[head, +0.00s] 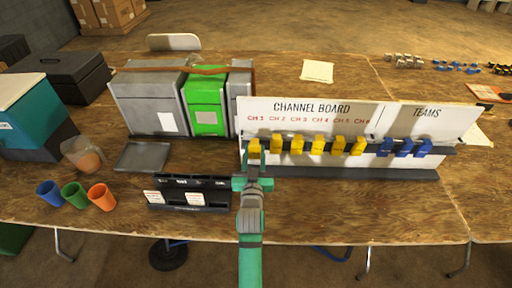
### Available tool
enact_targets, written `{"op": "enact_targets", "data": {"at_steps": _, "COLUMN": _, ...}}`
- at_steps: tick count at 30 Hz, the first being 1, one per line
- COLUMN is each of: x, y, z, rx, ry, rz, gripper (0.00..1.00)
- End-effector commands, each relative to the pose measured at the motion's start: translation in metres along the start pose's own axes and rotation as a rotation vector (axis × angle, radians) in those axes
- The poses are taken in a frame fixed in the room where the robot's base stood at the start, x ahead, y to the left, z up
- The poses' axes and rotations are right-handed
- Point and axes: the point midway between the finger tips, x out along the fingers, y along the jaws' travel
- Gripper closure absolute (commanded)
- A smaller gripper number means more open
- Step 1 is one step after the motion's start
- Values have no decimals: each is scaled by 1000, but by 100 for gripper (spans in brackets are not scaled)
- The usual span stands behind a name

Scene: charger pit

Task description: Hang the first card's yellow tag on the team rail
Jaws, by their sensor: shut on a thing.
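The channel board (312,108) stands at the back right of the table, with several yellow tags in a row on its dark rail. The teams panel (427,113) is at its right end, with blue tags (404,147) on the team rail (441,151) below. My gripper (254,165) is in front of the leftmost yellow tag (254,147), under CH 1, and is shut on it. The tag still appears in line with the others; my fingers hide its lower part. White cards (195,199) stand in a black holder (218,197) left of my gripper; their writing is too small to read.
A grey and green case (208,104) stands behind the holder. A grey tray (143,156), a clear cup (84,157) and blue, green and orange cups (101,197) are at the left. The table in front of the board's right part is clear.

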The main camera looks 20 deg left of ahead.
Motion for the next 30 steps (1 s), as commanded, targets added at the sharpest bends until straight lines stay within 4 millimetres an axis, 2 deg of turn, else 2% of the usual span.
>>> {"op": "enact_targets", "data": {"at_steps": 21, "x": -50, "y": 4, "z": 1, "rx": 0, "ry": -1, "rz": 6, "gripper": 86}}
{"op": "enact_targets", "data": {"at_steps": 30, "x": -56, "y": 3, "z": 0, "rx": 0, "ry": 0, "rz": 5, "gripper": 86}}
